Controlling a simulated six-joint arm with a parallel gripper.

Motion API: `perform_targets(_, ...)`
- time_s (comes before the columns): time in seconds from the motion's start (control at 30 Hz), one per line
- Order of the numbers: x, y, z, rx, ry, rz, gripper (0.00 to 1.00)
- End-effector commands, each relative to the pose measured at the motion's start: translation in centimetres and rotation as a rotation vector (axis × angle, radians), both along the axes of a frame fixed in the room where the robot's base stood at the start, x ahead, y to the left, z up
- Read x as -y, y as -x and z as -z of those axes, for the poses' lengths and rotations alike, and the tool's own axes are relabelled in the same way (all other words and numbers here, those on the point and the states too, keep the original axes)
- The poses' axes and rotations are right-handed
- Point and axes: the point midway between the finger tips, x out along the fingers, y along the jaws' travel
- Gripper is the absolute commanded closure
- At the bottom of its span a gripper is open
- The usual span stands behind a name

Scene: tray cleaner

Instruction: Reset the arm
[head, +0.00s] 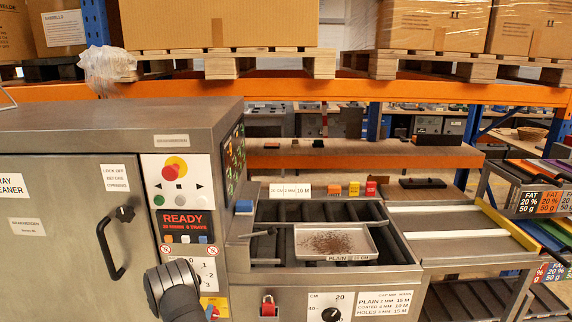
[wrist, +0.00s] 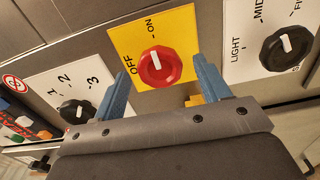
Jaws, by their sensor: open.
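My gripper (wrist: 160,92) shows in the wrist view with its two blue fingers apart, one on each side of a red rotary knob (wrist: 160,66) on a yellow OFF/ON plate (wrist: 125,40). The knob's white mark points up toward the lettering. Nothing is visibly held, and I cannot tell whether the fingers touch the knob. In the head view my arm (head: 175,290) is at the bottom, in front of the tray cleaner (head: 60,130), and hides part of its panel. The gripper's fingertips are not clear there.
Close to the gripper are a 1-2-3 dial (wrist: 76,113) and a LIGHT/MID dial (wrist: 287,47). A door handle (head: 110,240) sticks out on the left. A tray (head: 372,238) with brown crumbs lies on the roller conveyor (head: 400,280). The display (head: 183,220) reads READY.

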Motion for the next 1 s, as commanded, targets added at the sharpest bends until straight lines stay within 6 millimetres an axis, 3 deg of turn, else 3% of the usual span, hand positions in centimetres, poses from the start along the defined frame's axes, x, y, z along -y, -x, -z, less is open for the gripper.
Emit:
perform_targets(0.17, -0.1, 2.4, 0.1, -0.002, 0.002, -0.003, 0.31)
perform_targets(0.8, -0.1, 14.8, 0.1, -0.003, 0.002, -0.004, 0.31)
perform_targets(0.97, -0.1, 17.2, 0.0, -0.002, 0.003, -0.004, 0.31)
perform_targets(1.0, 0.1, 16.7, 0.0, -0.001, -0.001, 0.002, 0.31)
